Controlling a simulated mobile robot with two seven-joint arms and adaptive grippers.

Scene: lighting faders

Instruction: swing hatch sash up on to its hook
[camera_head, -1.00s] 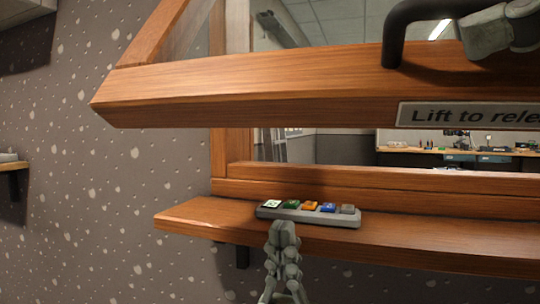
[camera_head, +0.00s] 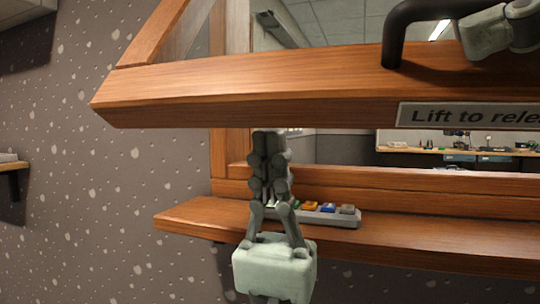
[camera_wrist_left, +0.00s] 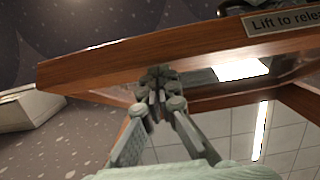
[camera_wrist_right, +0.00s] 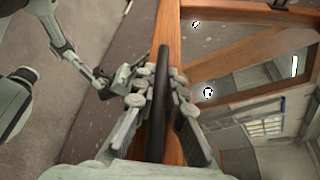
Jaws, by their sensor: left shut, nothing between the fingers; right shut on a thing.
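The hatch sash (camera_head: 250,90) is a wooden frame swung part way out and up, its bottom rail crossing the upper head view. A dark bar handle (camera_head: 396,35) is on the rail, above a "Lift to rele…" label (camera_head: 465,115). My right gripper (camera_wrist_right: 158,85) is shut around this handle (camera_wrist_right: 160,115) in the right wrist view. My left gripper (camera_head: 269,137) is shut and empty, fingertips pointing up at the rail's lower edge. In the left wrist view its tips (camera_wrist_left: 157,72) overlap the rail (camera_wrist_left: 110,65); I cannot tell whether they touch. I cannot make out the hook.
A wooden sill (camera_head: 190,218) runs below the opening. A grey strip with coloured buttons (camera_head: 345,219) lies on it, partly behind my left gripper. A speckled wall (camera_head: 90,150) is at the left. Through the hatch is a room with a workbench (camera_head: 400,150).

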